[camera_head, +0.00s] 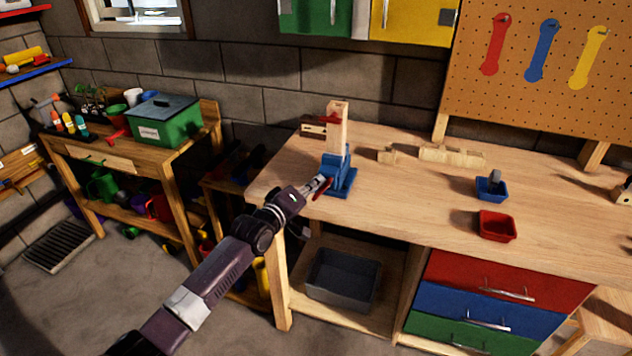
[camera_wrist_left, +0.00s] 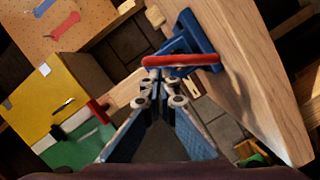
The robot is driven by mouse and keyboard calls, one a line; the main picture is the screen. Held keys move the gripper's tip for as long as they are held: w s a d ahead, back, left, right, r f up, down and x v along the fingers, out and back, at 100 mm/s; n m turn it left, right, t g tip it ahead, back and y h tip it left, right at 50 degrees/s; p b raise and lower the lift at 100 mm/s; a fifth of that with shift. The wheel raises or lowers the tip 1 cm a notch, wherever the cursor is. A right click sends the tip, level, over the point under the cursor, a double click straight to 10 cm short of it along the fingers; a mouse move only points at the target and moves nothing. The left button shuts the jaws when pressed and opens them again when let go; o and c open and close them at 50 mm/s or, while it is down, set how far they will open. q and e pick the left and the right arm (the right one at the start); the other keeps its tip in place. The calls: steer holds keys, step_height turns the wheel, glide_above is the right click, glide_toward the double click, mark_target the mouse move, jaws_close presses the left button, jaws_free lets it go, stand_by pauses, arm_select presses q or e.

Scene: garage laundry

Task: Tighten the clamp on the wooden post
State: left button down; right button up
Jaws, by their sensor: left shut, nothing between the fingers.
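A blue vise-like clamp (camera_head: 341,178) stands on the workbench near its left front corner. An upright wooden post (camera_head: 338,130) rises from it, with a red part near the post's top. The clamp's red handle (camera_head: 322,192) is at its front. In the left wrist view the red handle (camera_wrist_left: 182,60) spans across just beyond my fingertips, with the blue clamp body (camera_wrist_left: 188,36) behind it. My left gripper (camera_head: 317,185) is shut and empty, with its fingertips (camera_wrist_left: 160,90) close to the handle; I cannot tell whether they touch. My right gripper is not in view.
The workbench top (camera_head: 420,195) holds wooden pieces (camera_head: 450,156), a blue bin (camera_head: 491,189) and a red bin (camera_head: 497,226). A grey tub (camera_head: 343,279) sits on the shelf below. A potting table with a green box (camera_head: 166,122) stands at the left. Floor at front left is clear.

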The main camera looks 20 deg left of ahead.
arm_select(q)
steer(key=shift+r, duration=0.1)
steer(key=shift+d+m+p, duration=0.1)
steer(key=shift+m+p, duration=0.2)
steer(key=shift+p, duration=0.1)
steer(key=shift+d+m+p, duration=0.15)
steer(key=shift+m+p, duration=0.15)
steer(key=shift+p, duration=0.2)
